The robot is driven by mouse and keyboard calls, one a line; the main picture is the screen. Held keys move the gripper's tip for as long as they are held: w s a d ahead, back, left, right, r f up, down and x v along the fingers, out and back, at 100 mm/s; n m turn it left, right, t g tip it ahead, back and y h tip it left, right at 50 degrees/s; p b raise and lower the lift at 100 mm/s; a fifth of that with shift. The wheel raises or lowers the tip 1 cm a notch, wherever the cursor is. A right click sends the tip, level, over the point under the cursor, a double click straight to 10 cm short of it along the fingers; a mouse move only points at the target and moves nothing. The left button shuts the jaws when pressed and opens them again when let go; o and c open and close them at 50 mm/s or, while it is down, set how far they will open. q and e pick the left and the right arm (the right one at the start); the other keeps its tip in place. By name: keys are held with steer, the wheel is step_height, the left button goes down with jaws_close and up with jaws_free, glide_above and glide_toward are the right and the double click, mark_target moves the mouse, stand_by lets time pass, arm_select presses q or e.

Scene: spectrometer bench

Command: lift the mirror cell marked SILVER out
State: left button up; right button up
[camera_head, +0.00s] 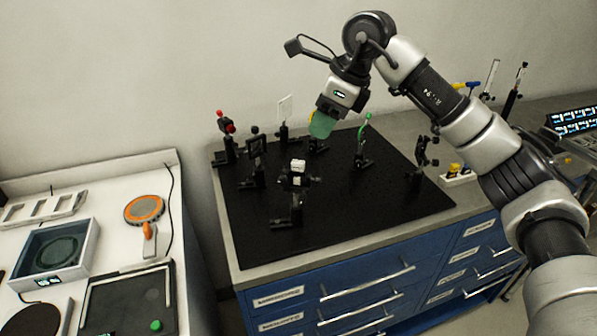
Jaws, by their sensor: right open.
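Several small optic mounts stand on a black breadboard (345,225) on the blue bench. They include a mount with a white-topped block (297,168) near the middle, one with a red knob (226,124) at the back left, one with a green part (364,126) and a dark one (424,156) at the right. No SILVER mark is readable, so I cannot tell which is that mirror cell. My right gripper (322,126) is open above the back of the board, with greenish fingers pointing down. It partly hides a mount with a yellow part behind it. My left gripper is out of view.
A white side table at the left holds a blue-grey box (52,257), an orange-ringed disc (144,208) and a dark flat pad (128,300). A small white rack (458,178) stands right of the board. The board's front right is bare. A wall closes the back.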

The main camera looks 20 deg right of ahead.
glide_above(300, 161)
steer(key=s+d, duration=0.1)
steer(key=d, duration=0.1)
step_height(300, 161, down, 4)
steer(key=f, duration=0.1)
steer(key=shift+a+f+p, duration=0.15)
steer(key=shift+f+p, duration=0.15)
steer(key=shift+p, duration=0.6)
steer(key=p+x, duration=0.1)
steer(key=x, duration=0.2)
steer(key=shift+a+f, duration=0.2)
steer(key=shift+f, duration=0.05)
steer(key=shift+w+f, duration=0.1)
steer(key=shift+f, duration=0.2)
steer(key=shift+c, duration=0.4)
jaws_close()
